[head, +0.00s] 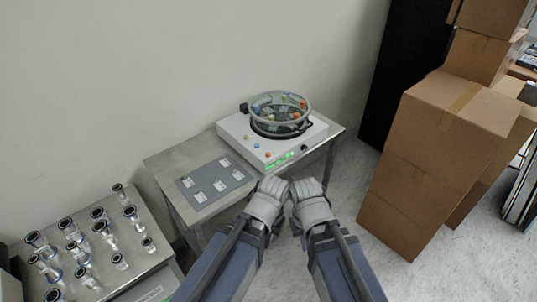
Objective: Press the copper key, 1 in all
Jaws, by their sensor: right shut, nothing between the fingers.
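A white bench device (237,127) with a round glass bowl (281,112) on top stands on a metal table. A short row of small coloured keys lies along the left part of its top. The orange-brown key (267,154) at the near end looks most like copper, though the keys are too small to be sure of the colour. My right gripper (307,186) is shut and empty, in front of the table and apart from the device. My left gripper (273,186) is beside it, near the table's front edge; its fingers are not clear enough to tell their state.
A grey mat (213,182) with several small white pieces lies on the table (165,161) left of the device. A lower table at left holds several metal fittings (79,251). Stacked cardboard boxes (435,150) stand at right. Floor (345,200) shows between table and boxes.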

